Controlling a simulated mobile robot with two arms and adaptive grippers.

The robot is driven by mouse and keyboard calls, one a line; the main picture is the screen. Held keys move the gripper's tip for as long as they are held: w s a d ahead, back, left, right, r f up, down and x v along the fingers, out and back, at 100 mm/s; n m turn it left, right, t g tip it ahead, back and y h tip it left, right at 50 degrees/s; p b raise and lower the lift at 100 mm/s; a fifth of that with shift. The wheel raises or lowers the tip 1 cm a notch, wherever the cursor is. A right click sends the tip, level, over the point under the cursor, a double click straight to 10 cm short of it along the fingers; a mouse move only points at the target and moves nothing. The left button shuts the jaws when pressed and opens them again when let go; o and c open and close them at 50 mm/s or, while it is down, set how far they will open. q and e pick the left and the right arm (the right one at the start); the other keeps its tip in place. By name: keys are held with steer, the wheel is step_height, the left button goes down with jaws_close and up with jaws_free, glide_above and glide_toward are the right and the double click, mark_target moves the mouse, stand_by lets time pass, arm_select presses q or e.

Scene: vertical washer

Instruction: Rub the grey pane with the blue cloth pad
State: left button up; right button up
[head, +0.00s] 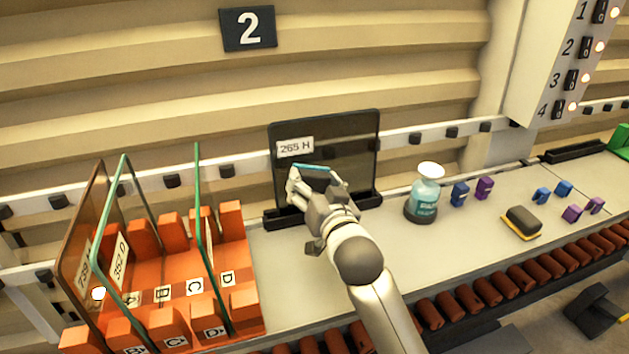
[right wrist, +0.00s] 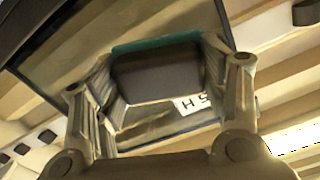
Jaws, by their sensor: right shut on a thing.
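The grey pane (head: 350,139) stands upright in a dark holder (head: 368,199) on the bench, with a white "265 H" label on its upper left. My right gripper (head: 313,173) is in front of the pane's lower left part, shut on the blue cloth pad (head: 311,167). In the right wrist view, my right gripper (right wrist: 158,75) has the pad (right wrist: 155,68) between its fingers. The pad shows a dark body with a blue edge. The pane is close behind it; I cannot tell whether they touch. My left gripper is not in view.
An orange rack (head: 180,262) with glass panes stands at the left. A yellow and black sponge (head: 522,222) and several blue and purple clips lie further right. Brown rollers run along the front edge.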

steer(key=shift+s+d+r, duration=0.1)
steer(key=shift+s+r, duration=0.05)
steer(key=shift+s, duration=0.25)
steer(key=p+v, duration=0.2)
steer(key=v, duration=0.2)
steer(key=shift+s+d, duration=0.1)
steer(key=shift+d, duration=0.05)
steer(key=v, duration=0.3)
steer(key=shift+s, duration=0.1)
stand_by(0.3)
